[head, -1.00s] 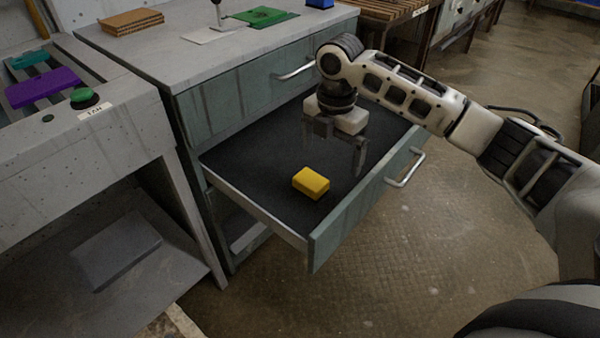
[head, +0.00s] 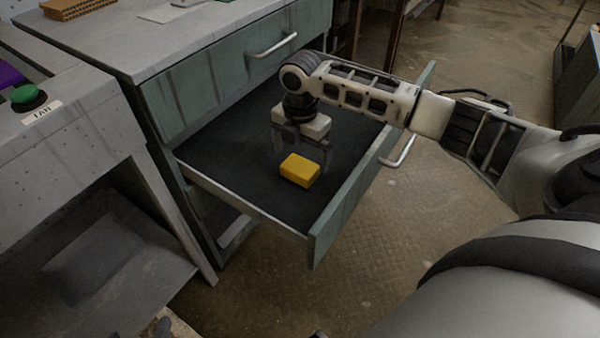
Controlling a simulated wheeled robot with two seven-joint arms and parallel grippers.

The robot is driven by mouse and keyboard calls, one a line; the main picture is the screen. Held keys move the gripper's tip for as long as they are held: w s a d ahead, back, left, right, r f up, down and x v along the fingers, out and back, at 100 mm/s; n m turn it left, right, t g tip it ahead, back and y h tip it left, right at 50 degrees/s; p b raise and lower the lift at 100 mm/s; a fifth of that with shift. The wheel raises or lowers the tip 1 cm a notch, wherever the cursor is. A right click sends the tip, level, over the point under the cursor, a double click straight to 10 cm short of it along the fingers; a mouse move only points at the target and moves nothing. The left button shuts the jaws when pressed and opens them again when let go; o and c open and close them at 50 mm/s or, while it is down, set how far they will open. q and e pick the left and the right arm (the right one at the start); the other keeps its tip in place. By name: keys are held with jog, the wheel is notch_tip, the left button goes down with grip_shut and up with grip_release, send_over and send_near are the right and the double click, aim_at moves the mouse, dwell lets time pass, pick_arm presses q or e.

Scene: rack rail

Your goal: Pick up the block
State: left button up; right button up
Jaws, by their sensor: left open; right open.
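The yellow block (head: 299,171) lies on the dark floor of the pulled-out drawer (head: 235,165), near its middle. My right gripper (head: 301,160) comes in from the right and points down over the drawer. Its fingers are open, one to the left and behind the block, the other close to the block's right end. The fingers are not closed on the block, and I cannot tell whether they touch it. My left gripper cannot be made out.
The drawer's front panel (head: 365,170) with a metal handle stands up on the right. The grey-green cabinet (head: 205,90) rises behind. A grey bench with a green button (head: 27,96) is at left. Open floor (head: 350,250) lies in front.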

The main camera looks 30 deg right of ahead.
aim_at(300, 166)
jog(key=f+b, duration=0.1)
jog(key=f, duration=0.4)
jog(key=shift+w+d+f+b, duration=0.1)
jog(key=shift+w+f+b, duration=0.1)
jog(key=shift+b, duration=0.15)
pick_arm(q)
jog(key=f, duration=0.3)
jog(key=shift+w+d+g, duration=0.25)
jog(key=shift+d+g, duration=0.05)
pick_arm(e)
jog(key=shift+r, duration=0.1)
jog(key=c, duration=0.9)
jog(key=shift+c, duration=1.1)
pick_arm(q)
jog(key=shift+r, duration=0.2)
